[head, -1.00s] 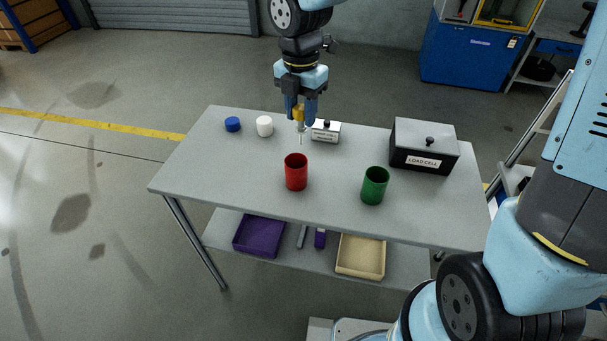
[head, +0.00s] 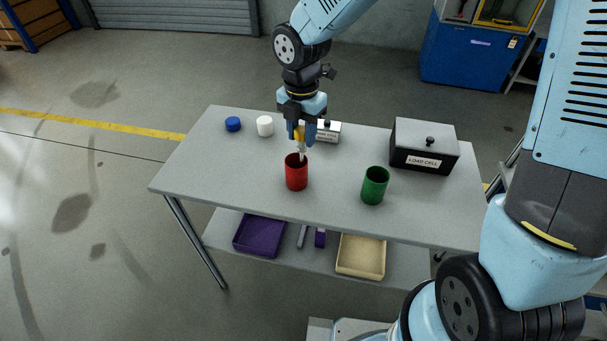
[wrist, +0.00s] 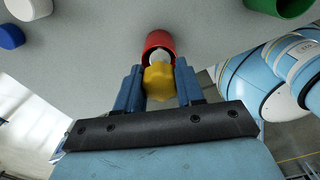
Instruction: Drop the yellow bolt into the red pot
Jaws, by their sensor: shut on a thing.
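My gripper (head: 300,138) is shut on the yellow bolt (head: 299,131), which has a yellow head and a pale shank pointing down. In the head view, the bolt's lower end is at the mouth of the red pot (head: 297,176), which stands upright on the table. In the wrist view, the yellow head (wrist: 159,82) sits between the blue fingers (wrist: 158,88), with the red pot (wrist: 158,40) around the pale shank beyond it. How deep the tip reaches cannot be told.
A green pot (head: 374,187) stands to the right on the grey table (head: 225,180). A load cell box (head: 424,147), a small silver box (head: 329,132), a white cap (head: 265,126) and a blue cap (head: 233,124) stand further back. Trays lie on the lower shelf.

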